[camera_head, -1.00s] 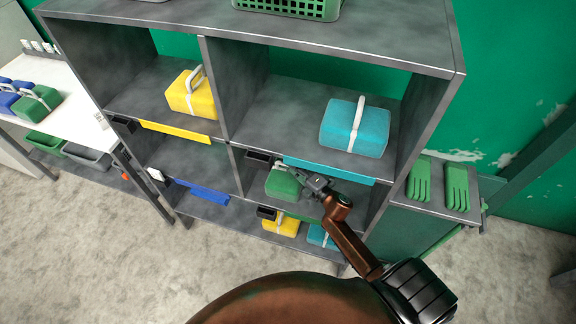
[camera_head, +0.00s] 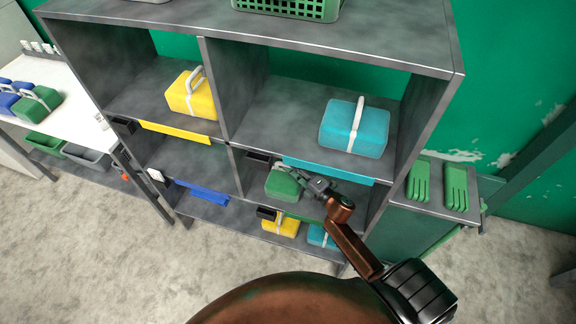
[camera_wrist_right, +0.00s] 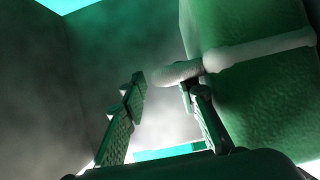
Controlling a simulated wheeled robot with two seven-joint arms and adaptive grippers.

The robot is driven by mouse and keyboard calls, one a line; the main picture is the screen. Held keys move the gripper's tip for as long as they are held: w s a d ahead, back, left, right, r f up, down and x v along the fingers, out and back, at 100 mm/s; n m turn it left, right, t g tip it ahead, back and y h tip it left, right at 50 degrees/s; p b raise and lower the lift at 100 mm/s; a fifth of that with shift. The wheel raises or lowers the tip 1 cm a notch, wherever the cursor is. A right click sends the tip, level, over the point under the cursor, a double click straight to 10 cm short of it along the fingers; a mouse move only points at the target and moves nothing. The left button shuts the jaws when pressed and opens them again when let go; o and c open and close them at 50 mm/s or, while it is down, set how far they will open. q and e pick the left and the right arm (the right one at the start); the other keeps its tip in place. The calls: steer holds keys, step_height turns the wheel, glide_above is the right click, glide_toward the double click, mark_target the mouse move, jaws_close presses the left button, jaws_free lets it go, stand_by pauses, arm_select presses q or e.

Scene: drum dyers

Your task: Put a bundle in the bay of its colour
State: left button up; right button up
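The green bundle (camera_head: 282,187) with a white band and handle sits in the lower right bay, which has a green strip (camera_head: 303,219) on its front edge. My right gripper (camera_head: 294,174) reaches into this bay at the bundle's top. In the right wrist view the green bundle (camera_wrist_right: 245,85) stands at the right. My right gripper (camera_wrist_right: 163,93) has its fingers apart there; the handle (camera_wrist_right: 180,72) end is close to the right finger, and I cannot tell whether they touch. My left gripper is not in view.
A yellow bundle (camera_head: 191,97) sits in the yellow-strip bay, a cyan one (camera_head: 354,127) in the cyan-strip bay. The blue-strip bay (camera_head: 185,160) is empty. Yellow (camera_head: 281,227) and cyan (camera_head: 320,236) bundles lie below. Blue and green bundles (camera_head: 37,103) stand on the left white table.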

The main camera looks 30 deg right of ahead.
steer(key=v, duration=0.6)
steer(key=shift+s, duration=0.3)
